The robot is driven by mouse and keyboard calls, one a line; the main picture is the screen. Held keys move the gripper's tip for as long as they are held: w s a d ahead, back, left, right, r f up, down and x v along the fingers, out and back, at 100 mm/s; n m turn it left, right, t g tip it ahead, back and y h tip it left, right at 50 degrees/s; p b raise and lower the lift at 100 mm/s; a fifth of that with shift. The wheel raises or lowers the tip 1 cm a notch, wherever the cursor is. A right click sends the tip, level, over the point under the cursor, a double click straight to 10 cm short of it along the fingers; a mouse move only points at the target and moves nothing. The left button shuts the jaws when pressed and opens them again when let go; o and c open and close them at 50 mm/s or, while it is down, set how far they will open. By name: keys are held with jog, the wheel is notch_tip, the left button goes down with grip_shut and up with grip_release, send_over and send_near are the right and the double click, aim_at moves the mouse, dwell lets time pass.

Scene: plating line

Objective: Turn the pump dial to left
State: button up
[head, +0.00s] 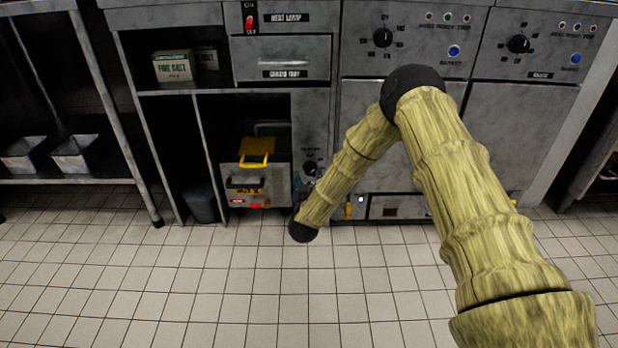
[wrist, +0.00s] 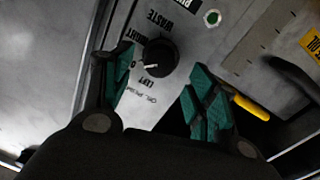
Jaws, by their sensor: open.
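The pump dial (wrist: 162,55) is a round black knob with a white pointer mark, on a grey metal panel in the wrist view. Its mark points toward the picture's lower left, near the partly covered OFF label; the LEFT label (wrist: 156,83) is just below the knob. My gripper (wrist: 159,68) is open, with one green-padded finger on each side of the dial and visible gaps. I cannot tell how far the fingertips are from the panel. The dial (head: 311,168) also shows in the head view, left of my forearm.
A yellow handle (wrist: 252,107) and a dark opening lie right of my right finger. A green indicator (wrist: 212,18) sits above. In the head view, a unit with a yellow handle (head: 257,147) stands left of the dial. Tiled floor (head: 200,290) in front is clear.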

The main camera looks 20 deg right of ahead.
aim_at(310, 171)
jog(key=shift+b+x, duration=0.7)
jog(key=shift+x, duration=1.35)
